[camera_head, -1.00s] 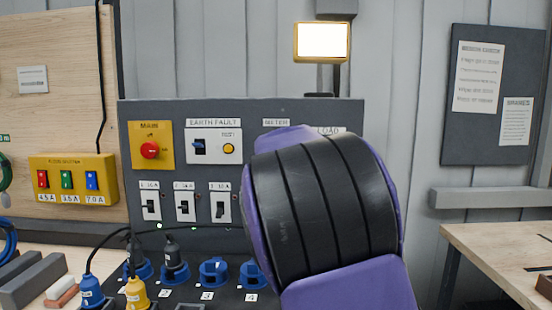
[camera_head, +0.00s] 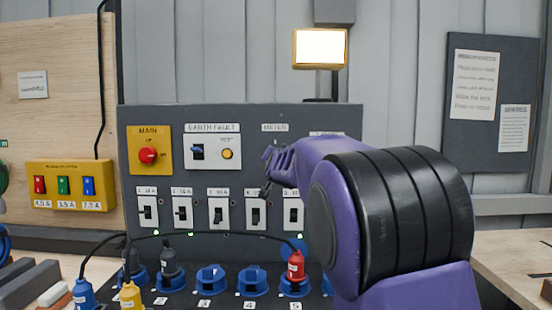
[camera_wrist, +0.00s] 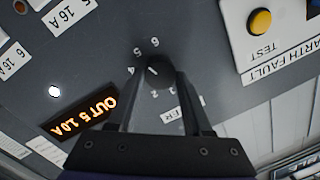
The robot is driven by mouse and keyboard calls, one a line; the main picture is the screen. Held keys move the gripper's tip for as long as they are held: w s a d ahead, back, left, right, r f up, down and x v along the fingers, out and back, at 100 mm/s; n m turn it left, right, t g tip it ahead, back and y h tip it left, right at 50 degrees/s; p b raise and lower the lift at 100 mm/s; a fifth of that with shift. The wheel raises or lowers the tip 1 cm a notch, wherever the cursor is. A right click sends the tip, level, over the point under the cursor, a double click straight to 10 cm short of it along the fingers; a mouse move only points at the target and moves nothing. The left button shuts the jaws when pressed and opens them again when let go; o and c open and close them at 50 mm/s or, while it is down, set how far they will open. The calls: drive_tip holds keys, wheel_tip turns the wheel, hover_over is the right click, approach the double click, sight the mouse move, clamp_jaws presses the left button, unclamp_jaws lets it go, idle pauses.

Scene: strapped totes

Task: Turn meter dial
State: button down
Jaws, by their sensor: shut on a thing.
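The meter dial (camera_wrist: 160,72) is a dark round knob on the grey panel (camera_head: 330,115), with printed numbers around it. Its light pointer line slants toward the side of the 5 in the wrist view. My gripper (camera_wrist: 158,75) is shut on the dial, one finger on each side. In the head view my gripper (camera_head: 268,172) is at the panel below the METER label (camera_head: 275,127), and the dial is hidden there.
A red main switch (camera_head: 148,155) and a yellow test button (camera_head: 227,154) are left of my gripper. Several breakers (camera_head: 218,213) run below. A red plug (camera_head: 296,265) and other plugs with cables stand in the lower sockets. A lamp (camera_head: 320,48) is above.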

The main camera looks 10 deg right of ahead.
idle(0.4)
drive_tip(key=shift+c, duration=1.6)
unclamp_jaws()
